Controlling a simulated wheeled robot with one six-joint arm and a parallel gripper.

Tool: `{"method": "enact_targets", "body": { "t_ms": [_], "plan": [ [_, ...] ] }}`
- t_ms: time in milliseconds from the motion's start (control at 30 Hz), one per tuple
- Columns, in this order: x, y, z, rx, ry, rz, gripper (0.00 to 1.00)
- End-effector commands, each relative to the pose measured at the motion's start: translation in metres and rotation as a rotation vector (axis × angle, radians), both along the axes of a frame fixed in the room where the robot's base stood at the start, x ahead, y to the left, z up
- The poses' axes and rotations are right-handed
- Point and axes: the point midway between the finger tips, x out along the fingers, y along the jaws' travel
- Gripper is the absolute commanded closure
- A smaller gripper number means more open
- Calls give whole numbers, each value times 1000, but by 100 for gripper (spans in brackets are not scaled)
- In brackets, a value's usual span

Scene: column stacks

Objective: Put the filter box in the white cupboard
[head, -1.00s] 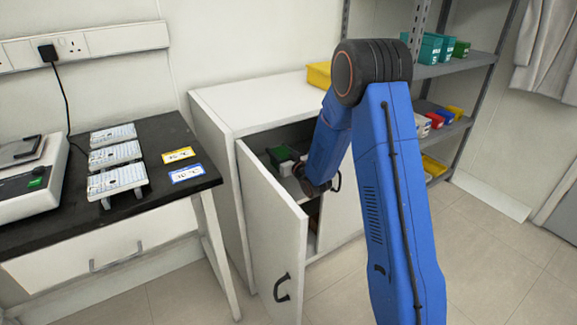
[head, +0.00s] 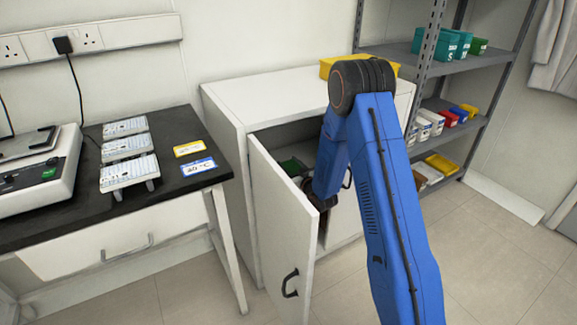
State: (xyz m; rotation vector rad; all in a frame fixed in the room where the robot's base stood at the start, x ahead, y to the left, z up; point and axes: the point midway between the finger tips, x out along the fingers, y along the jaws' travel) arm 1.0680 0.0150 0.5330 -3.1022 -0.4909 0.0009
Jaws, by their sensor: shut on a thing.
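The white cupboard (head: 225,105) stands right of the black bench. Its left door (head: 277,225) is open toward me, with a dark handle, and its right door (head: 345,215) looks shut. My blue arm reaches down into the opening. My gripper (head: 309,190) is at the cupboard's mouth, behind the upper edge of the open door, and is shut. Its fingertips and what it holds are mostly hidden by the door and my wrist. I cannot make out the filter box clearly. A dark green item (head: 291,166) sits inside the cupboard, left of my gripper.
A yellow bin (head: 328,66) is on the cupboard top, partly behind my arm. The black bench (head: 190,139) holds white racks, two labels and a scale (head: 35,172). Grey shelves (head: 400,49) with coloured boxes stand at right. Floor (head: 500,260) at right is clear.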

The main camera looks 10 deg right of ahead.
Motion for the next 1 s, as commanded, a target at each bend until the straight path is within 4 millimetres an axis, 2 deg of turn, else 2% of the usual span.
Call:
{"method": "enact_targets", "body": {
  "t_ms": [367, 400, 467, 500, 833, 1000],
  "plan": [
    [0, 0, -5, -1, 0, 0, 73],
    [0, 0, -5, -1, 0, 0, 46],
    [0, 0, -5, -1, -1, 0, 32],
    [0, 0, -5, -1, -1, 0, 30],
    [0, 0, -3, -1, -1, 0, 30],
    [-17, -6, -3, -1, 1, 0, 30]
  ]
}}
